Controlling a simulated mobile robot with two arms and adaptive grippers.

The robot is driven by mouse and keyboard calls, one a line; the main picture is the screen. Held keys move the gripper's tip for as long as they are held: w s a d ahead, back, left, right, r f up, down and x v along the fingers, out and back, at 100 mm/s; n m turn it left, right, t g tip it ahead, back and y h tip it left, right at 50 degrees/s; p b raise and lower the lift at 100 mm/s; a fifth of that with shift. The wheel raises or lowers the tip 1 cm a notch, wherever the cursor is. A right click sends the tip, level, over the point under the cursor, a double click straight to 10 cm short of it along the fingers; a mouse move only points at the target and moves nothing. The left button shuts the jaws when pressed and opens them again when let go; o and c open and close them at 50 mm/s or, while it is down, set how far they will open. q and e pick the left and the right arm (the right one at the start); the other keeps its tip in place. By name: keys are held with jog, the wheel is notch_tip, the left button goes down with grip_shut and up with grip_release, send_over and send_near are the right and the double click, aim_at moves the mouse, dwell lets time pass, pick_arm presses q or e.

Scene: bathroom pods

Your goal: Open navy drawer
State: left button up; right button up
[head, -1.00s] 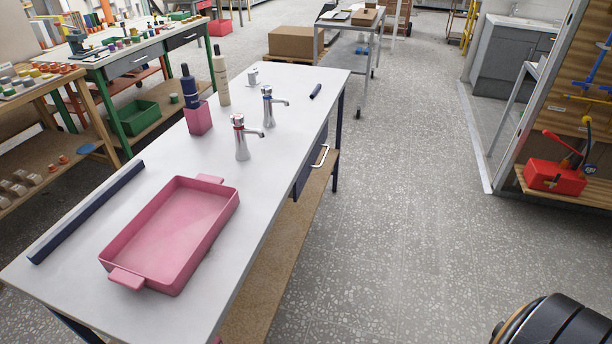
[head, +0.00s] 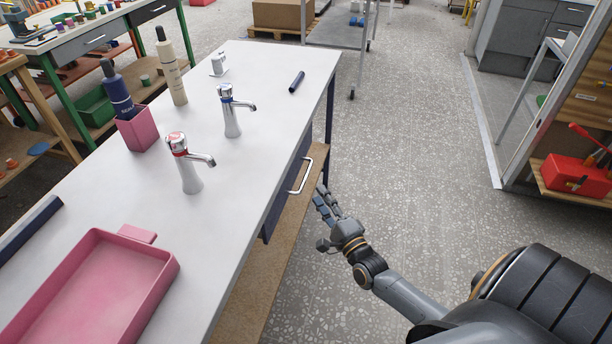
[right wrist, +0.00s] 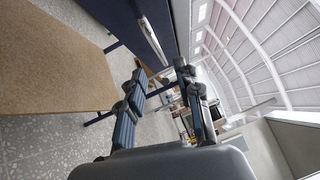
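The navy drawer (head: 273,207) sits under the white tabletop, its front facing right, and looks closed. Its pale bar handle (head: 301,177) is on the front. In the right wrist view the navy front (right wrist: 118,18) and the handle (right wrist: 151,40) are at the top, just beyond the fingertips. My right gripper (head: 321,215) is beside the drawer front, slightly nearer than the handle and apart from it. The right wrist view shows the gripper (right wrist: 163,74) with its fingers spread and nothing between them. My left gripper is not in view.
The white tabletop (head: 200,232) holds two taps (head: 187,165), a pink tray (head: 128,250), a pink cup (head: 137,132) and bottles. A wooden lower shelf (head: 262,280) runs below the drawer. The speckled floor to the right is open, up to a wooden unit with a red box (head: 575,176).

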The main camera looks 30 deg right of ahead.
aim_at(306, 175)
jog(key=w, duration=0.6)
jog(key=w+r, duration=0.1)
jog(key=w, duration=0.2)
jog(key=shift+w+d, duration=0.1)
jog(key=shift+d, duration=0.3)
jog(key=shift+c, duration=0.4)
grip_shut()
